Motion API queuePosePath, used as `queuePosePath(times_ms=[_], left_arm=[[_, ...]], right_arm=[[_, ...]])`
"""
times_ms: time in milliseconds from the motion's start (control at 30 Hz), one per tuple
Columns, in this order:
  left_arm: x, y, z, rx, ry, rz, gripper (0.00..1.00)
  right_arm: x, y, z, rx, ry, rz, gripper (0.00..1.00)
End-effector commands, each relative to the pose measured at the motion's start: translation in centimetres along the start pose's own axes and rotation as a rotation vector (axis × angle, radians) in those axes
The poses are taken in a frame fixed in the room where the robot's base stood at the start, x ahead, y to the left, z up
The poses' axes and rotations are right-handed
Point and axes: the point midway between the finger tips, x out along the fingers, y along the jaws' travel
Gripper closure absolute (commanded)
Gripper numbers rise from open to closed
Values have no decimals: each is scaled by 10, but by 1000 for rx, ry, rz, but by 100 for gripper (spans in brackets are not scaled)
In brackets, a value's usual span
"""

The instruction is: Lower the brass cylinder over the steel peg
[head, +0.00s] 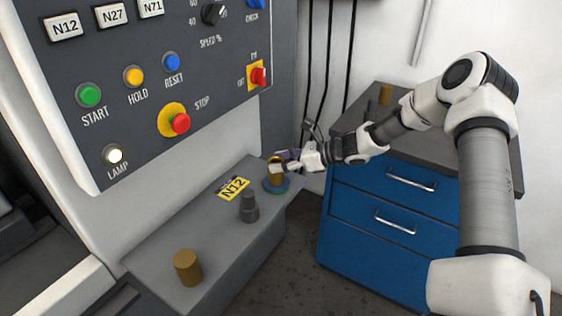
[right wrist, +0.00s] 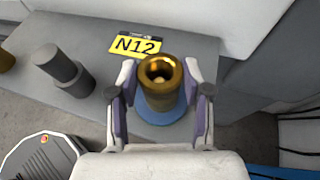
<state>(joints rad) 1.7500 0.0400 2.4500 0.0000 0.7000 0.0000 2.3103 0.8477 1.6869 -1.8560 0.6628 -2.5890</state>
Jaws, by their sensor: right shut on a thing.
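My right gripper (head: 277,165) is shut on a hollow brass cylinder (head: 275,177) at the right end of the grey ledge. In the right wrist view the cylinder (right wrist: 160,88) is upright between the two fingers, its round bore facing the camera. A blue disc (head: 275,188) lies under it; I cannot tell if they touch. The dark steel peg (head: 248,208) stands upright on a wider round base, left of and nearer than the held cylinder. It also shows at the upper left of the right wrist view (right wrist: 66,72), clear of the fingers. My left gripper is out of view.
Another brass cylinder (head: 187,268) stands at the near end of the ledge (head: 215,240). A yellow N12 label (head: 233,188) lies behind the peg. A button panel (head: 150,60) rises behind. A blue drawer cabinet (head: 390,205) stands right, with a brass piece (head: 385,94) on top.

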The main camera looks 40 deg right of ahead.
Motion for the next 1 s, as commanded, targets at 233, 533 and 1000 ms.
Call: queuePosePath(times_ms=[233,533,1000], left_arm=[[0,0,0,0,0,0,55],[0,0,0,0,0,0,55],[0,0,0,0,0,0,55]], right_arm=[[0,0,1,-1,-1,0,22],[-2,0,-1,2,1,-1,22],[-67,0,2,2,-5,2,22]])
